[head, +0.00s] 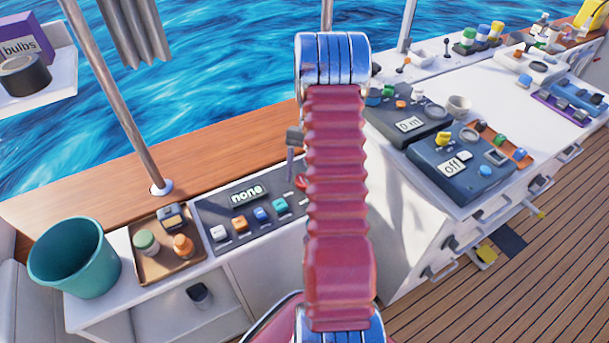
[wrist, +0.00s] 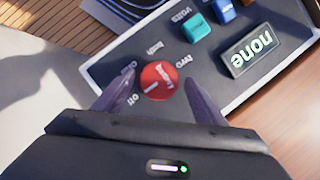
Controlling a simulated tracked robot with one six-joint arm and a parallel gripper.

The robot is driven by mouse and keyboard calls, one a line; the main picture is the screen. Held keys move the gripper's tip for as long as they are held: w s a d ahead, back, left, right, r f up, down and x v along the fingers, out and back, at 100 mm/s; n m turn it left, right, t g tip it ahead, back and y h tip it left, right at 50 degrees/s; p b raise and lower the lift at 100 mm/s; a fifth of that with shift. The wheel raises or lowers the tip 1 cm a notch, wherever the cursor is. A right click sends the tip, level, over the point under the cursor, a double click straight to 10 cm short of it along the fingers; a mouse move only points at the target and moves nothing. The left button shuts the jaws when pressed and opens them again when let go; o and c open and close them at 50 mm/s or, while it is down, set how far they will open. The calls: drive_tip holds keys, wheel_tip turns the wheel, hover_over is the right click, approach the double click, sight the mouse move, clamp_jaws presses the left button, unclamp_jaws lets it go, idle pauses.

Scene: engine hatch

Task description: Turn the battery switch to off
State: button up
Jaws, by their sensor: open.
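The battery switch is a round red knob (wrist: 158,81) on a dark panel, seen upside down in the wrist view. Printed labels ring it, among them "off", "one", "two" and "both". A pale marking shows on the knob, too blurred to tell its setting. In the wrist view my gripper (wrist: 161,79) is open, with one dark finger on each side of the knob. I cannot tell whether the fingers touch it or are still above it. In the head view only a red sliver of the knob (head: 301,183) shows beside my arm, which hides the rest.
The switch panel (head: 215,236) also carries a "none" display (head: 247,193) and several coloured rocker switches. To its left are a brown tray (head: 165,272) with small jars and a teal bucket (head: 75,258). A white cabinet with more control boxes (head: 462,165) stands at the right.

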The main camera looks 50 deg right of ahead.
drive_tip(key=v, duration=1.3)
drive_tip(key=shift+r, duration=0.25)
drive_tip(key=shift+w, duration=0.1)
drive_tip(key=s+a+r+n+t+h, duration=0.1)
drive_tip(key=s+a+r+n, duration=0.3)
drive_tip(key=a, duration=0.9)
drive_tip(key=s+a+r+n+t+h, duration=0.1)
drive_tip(key=s+a+r+n+t, duration=0.3)
drive_tip(key=a, duration=0.9)
drive_tip(key=s+a+r+n+t+h, duration=0.2)
drive_tip(key=s+a+r+n, duration=0.2)
drive_tip(key=a, duration=0.9)
wheel_tip(320, 180, up, 4)
drive_tip(key=shift+s+a+r+t, duration=0.15)
drive_tip(key=shift+s+a+t, duration=0.25)
drive_tip(key=shift+s, duration=0.6)
